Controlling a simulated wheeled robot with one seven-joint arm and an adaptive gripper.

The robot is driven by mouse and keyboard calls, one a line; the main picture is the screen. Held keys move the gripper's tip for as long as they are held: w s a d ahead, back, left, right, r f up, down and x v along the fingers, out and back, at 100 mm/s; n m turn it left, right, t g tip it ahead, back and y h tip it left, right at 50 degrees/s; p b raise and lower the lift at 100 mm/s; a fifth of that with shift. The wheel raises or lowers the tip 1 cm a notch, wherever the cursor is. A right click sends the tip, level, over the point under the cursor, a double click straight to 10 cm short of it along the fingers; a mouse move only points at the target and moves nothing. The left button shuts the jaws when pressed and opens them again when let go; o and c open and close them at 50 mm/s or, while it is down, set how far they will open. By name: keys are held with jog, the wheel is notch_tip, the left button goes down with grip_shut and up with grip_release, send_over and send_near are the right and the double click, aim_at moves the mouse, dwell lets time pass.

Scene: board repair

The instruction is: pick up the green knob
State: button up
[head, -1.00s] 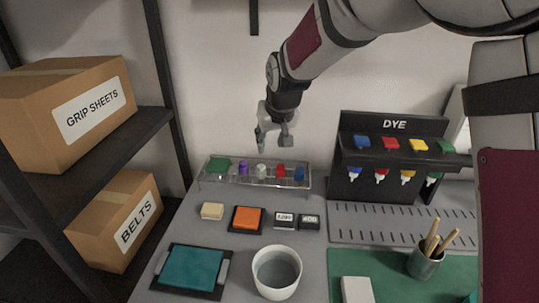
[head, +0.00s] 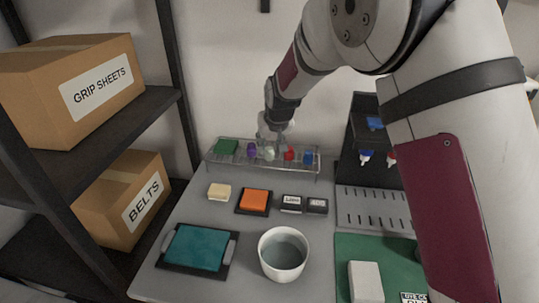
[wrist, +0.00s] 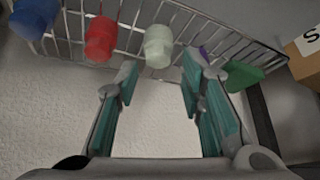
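A wire rack (head: 213,163) at the back of the bench holds a row of small knobs. The pale green knob (head: 270,154) sits between a purple knob (head: 252,150) and a red knob (head: 289,154). In the wrist view the pale green knob (wrist: 158,46) is just beyond the fingertips, roughly centred between them. My gripper (head: 272,134) is close above the rack; in the wrist view my gripper (wrist: 160,75) is open with nothing between its teal-padded fingers. A flat dark green piece (head: 227,147) lies at the rack's left end.
A blue knob (head: 308,157) stands right of the red one. The black dye stand (head: 352,150) is to the right, partly hidden by my arm. Shelving with boxes stands left.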

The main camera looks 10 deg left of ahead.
aim_at(269, 148)
jog(key=x, duration=0.4)
jog(key=shift+s+d, duration=0.1)
jog(key=shift+d, duration=0.05)
jog(key=shift+c, duration=0.6)
jog(key=c, duration=0.6)
jog(key=shift+r, duration=0.1)
